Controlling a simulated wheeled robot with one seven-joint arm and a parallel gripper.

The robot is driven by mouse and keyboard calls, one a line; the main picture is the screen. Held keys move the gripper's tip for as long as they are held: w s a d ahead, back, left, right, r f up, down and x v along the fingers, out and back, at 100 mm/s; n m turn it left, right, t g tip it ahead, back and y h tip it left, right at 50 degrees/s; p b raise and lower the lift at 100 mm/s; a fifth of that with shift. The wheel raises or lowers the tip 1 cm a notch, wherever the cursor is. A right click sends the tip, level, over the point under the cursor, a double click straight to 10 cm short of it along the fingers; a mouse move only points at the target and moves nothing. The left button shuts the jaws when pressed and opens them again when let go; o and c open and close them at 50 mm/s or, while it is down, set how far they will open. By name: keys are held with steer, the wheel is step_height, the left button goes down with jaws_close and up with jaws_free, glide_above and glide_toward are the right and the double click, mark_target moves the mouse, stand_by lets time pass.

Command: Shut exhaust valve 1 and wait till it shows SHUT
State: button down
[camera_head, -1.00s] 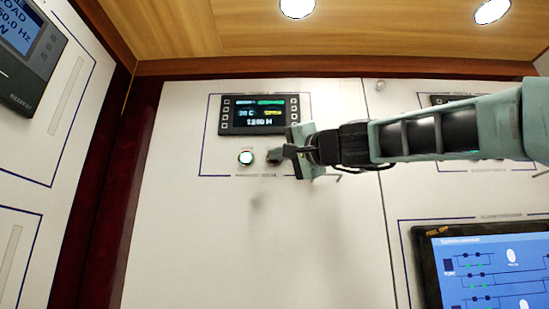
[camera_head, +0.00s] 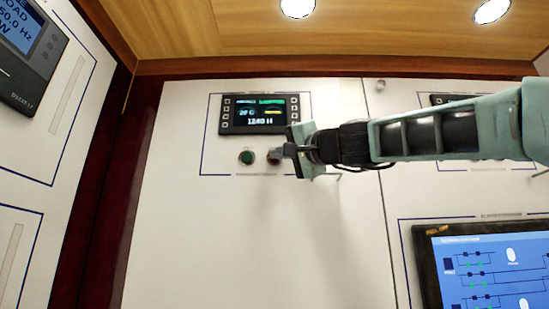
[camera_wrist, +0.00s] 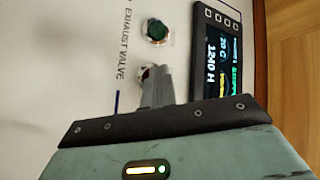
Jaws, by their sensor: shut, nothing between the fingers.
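The exhaust valve panel has a dark display (camera_head: 259,114) that reads about 20 C and 1240 H. Below it a green round button (camera_head: 247,157) is unlit; it also shows in the wrist view (camera_wrist: 157,31). To its right is a second round control with a metal rim (camera_wrist: 149,72), mostly hidden behind my gripper's fingers. My gripper (camera_head: 277,155) is shut and empty, its fingertips at this second control; I cannot tell whether they touch it. In the wrist view the lettering EXHAUST VALVE (camera_wrist: 126,44) runs beside the controls. No readable SHUT shows.
A large blue-screened monitor (camera_head: 495,265) is at the lower right. A grey meter (camera_head: 28,45) hangs on the left panel. A wooden ceiling (camera_head: 370,35) with lamps is above. The white panel below the controls is bare.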

steer(key=shift+s+f, duration=0.35)
steer(key=shift+s, duration=0.05)
steer(key=shift+r, duration=0.1)
steer(key=shift+s+b, duration=0.65)
steer(key=shift+s, duration=1.95)
steer(key=shift+a, duration=0.1)
